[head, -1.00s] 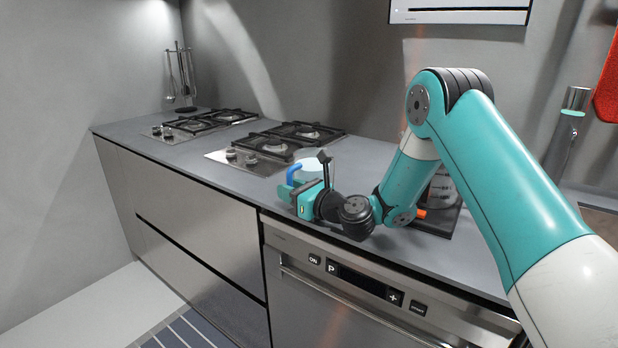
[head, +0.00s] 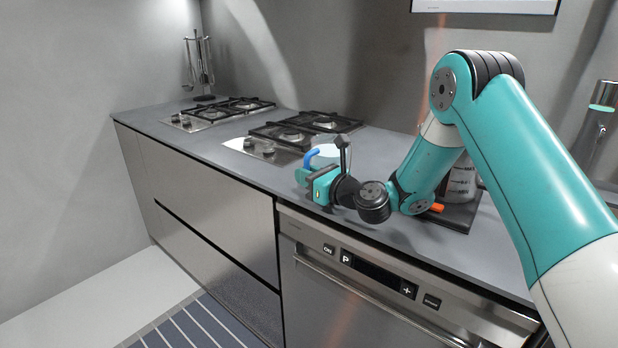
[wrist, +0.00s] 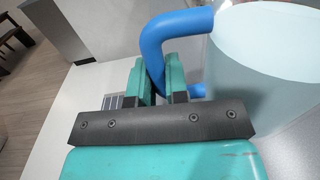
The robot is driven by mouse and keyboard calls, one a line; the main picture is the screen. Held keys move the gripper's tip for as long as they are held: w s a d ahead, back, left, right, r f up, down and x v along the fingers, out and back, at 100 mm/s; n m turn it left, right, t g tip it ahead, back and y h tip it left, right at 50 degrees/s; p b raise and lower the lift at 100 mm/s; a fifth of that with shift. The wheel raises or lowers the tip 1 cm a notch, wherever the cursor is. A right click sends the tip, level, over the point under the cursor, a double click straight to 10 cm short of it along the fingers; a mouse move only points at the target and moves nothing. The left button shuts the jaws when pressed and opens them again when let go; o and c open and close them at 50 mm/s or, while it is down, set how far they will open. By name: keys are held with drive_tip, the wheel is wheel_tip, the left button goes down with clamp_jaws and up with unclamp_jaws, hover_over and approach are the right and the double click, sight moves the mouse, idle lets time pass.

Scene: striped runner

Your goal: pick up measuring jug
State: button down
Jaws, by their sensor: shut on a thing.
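The measuring jug is a clear, pale bluish vessel with a blue handle. In the head view the jug (head: 326,152) is at the counter's front, by the near hob, mostly behind my gripper (head: 307,172). In the wrist view the jug (wrist: 268,55) fills the upper right, and its blue handle (wrist: 178,38) runs down between the jaws. My gripper (wrist: 160,82) is shut on the handle, one teal finger on each side. The jug looks upright. Its base is hidden, so I cannot tell whether it touches the counter.
Two gas hobs, a near one (head: 300,132) and a far one (head: 222,112), lie left of and behind the jug. A clear container (head: 461,183) stands on a dark tray (head: 458,218) beyond my forearm, near something orange (head: 437,207). The counter's front edge is close, above a dishwasher (head: 375,285).

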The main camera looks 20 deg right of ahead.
wheel_tip(320, 180, up, 22)
drive_tip(key=p, duration=0.7)
drive_tip(key=shift+a+f, duration=0.1)
